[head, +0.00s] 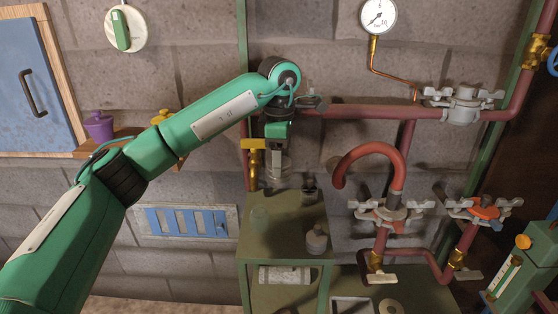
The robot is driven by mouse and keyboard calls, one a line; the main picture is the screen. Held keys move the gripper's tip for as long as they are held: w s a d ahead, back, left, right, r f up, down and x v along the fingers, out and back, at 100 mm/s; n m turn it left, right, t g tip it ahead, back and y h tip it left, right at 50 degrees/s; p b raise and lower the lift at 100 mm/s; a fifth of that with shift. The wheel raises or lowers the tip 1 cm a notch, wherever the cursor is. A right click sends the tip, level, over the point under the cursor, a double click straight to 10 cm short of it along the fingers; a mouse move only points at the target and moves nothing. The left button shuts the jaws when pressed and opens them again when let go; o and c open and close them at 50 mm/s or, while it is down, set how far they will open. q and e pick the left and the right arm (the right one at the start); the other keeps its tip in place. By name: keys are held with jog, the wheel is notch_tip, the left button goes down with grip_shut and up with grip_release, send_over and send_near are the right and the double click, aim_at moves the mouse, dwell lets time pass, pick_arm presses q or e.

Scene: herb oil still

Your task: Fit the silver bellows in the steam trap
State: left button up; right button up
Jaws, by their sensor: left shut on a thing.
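My left gripper (277,152) points down above the green bench, below the long red pipe. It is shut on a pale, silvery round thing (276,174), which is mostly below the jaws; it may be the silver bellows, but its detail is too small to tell. Three fittings with grey wing nuts sit on the red pipes: a grey one (464,106) at upper right, one below the curved pipe (391,211), and one with an orange part (485,211). I cannot tell which is the steam trap. My right gripper is not in view.
A yellow valve handle (254,144) is close left of my gripper. A gauge (379,16) hangs above.

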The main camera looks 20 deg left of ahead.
pick_arm(q)
jog(key=shift+r+p, duration=1.3)
jog(key=shift+r, duration=0.8)
jog(key=shift+f, duration=0.15)
